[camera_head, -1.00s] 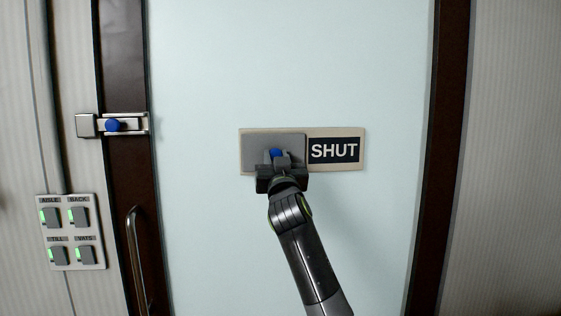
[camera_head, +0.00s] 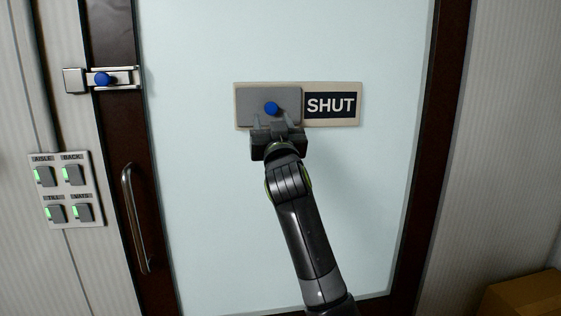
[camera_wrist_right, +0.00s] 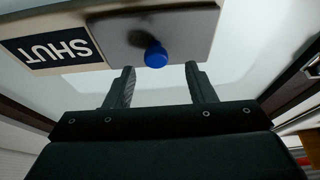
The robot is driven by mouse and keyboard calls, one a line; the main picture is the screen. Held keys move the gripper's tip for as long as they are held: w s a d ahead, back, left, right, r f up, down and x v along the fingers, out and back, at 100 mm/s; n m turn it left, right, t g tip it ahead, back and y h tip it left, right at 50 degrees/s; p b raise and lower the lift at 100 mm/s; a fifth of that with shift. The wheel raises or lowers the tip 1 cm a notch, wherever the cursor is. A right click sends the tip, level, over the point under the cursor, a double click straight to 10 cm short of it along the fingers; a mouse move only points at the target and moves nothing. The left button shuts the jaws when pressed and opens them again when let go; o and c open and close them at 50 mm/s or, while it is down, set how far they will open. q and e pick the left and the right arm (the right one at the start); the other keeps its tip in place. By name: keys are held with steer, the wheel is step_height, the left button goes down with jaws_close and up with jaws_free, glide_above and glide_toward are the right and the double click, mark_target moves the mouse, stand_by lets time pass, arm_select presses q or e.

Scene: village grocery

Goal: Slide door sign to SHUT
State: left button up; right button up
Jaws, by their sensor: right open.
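The door sign (camera_head: 298,87) is a tan board on the pale door. Its grey sliding plate (camera_head: 246,106) with a blue knob (camera_head: 272,108) covers the left half. The word SHUT (camera_head: 331,105) shows uncovered in white on black on the right half. My right gripper (camera_head: 272,127) is open just below the blue knob, with nothing between its fingers. In the right wrist view the knob (camera_wrist_right: 156,54) stands beyond the fingertips (camera_wrist_right: 160,68), apart from them. My left gripper is not in view.
A latch with a blue knob (camera_head: 102,79) is on the door's left edge, above a metal handle (camera_head: 134,218). A panel of several switches (camera_head: 66,190) is on the left wall. A cardboard box (camera_head: 524,296) stands at the lower right.

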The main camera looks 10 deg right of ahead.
steer(key=b+v, duration=0.3)
steer(key=v, duration=1)
steer(key=shift+w+f, duration=0.1)
